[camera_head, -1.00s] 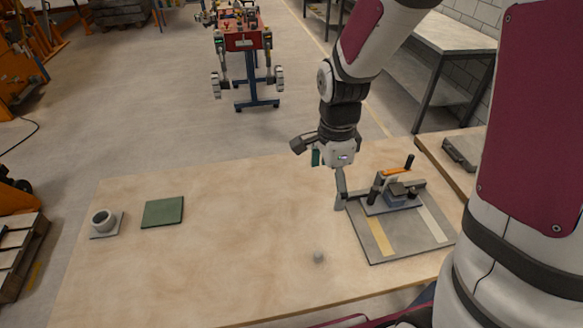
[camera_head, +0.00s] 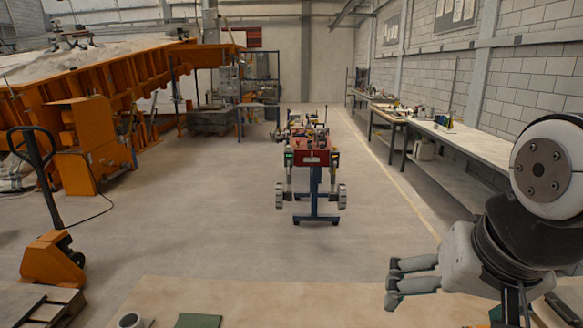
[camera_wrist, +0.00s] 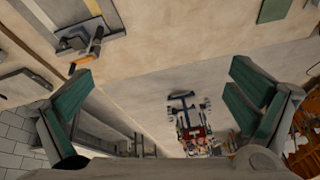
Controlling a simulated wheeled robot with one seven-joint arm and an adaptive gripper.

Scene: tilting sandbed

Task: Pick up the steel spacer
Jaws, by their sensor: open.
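I cannot make out the steel spacer in either current view. A small grey round piece stood on the tabletop in the earlier head view, and that part of the table is now below the frame. My gripper (camera_head: 394,284) is raised at the right of the head view, above the far right part of the table. In the wrist view my gripper (camera_wrist: 160,88) shows two green-padded fingers spread wide, with nothing between them. The wooden tabletop (camera_head: 290,300) shows only as a strip at the bottom of the head view.
The wrist view shows a grey plate (camera_wrist: 52,12) with a clamp fixture (camera_wrist: 80,40). A red wheeled cart (camera_head: 312,157) stands beyond, with clear floor around it.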

